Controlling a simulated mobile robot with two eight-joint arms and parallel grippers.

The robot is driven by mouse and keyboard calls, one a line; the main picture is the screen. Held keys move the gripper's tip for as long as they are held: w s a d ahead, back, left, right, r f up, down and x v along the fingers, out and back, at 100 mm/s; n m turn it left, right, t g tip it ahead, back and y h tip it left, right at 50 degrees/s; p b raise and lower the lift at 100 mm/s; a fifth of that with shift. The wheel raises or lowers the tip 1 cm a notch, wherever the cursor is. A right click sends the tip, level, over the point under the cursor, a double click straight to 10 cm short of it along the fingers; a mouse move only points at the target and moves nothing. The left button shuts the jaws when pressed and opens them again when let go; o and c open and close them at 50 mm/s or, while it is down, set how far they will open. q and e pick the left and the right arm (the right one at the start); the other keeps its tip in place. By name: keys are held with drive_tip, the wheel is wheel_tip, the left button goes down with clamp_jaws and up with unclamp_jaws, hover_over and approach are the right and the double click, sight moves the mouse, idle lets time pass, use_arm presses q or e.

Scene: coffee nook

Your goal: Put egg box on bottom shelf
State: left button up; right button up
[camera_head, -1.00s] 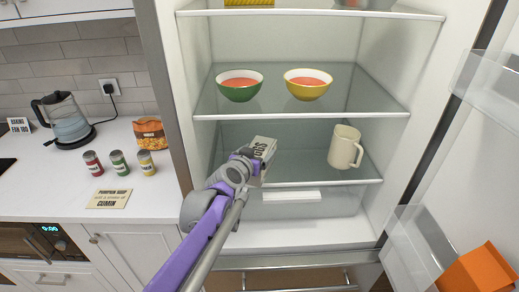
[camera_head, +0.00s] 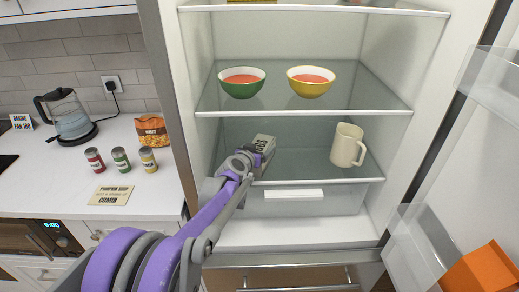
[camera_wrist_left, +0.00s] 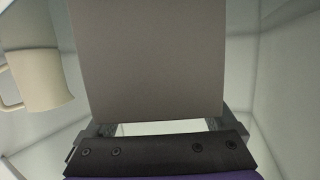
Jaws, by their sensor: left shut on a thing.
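The egg box (camera_head: 265,143) is a grey-beige carton with dark lettering, inside the open fridge at the left part of the bottom glass shelf (camera_head: 305,165). My left gripper (camera_head: 252,158) is shut on it from the front. In the left wrist view the egg box (camera_wrist_left: 148,60) fills the middle as a plain grey face between the fingers (camera_wrist_left: 155,130). Whether the box touches the shelf cannot be told. My right gripper is not in view.
A cream pitcher (camera_head: 347,146) stands at the right on the same shelf; it also shows in the left wrist view (camera_wrist_left: 35,75). A green bowl (camera_head: 241,83) and a yellow bowl (camera_head: 310,82) stand on the shelf above. A clear drawer (camera_head: 320,203) is below. The open door is at the right.

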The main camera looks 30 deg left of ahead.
use_arm(q)
drive_tip(key=shift+w+a+f, duration=0.1)
drive_tip(key=shift+w+f, duration=0.05)
drive_tip(key=shift+f, duration=0.05)
drive_tip(key=o, duration=1.4)
drive_tip(key=shift+f, duration=0.1)
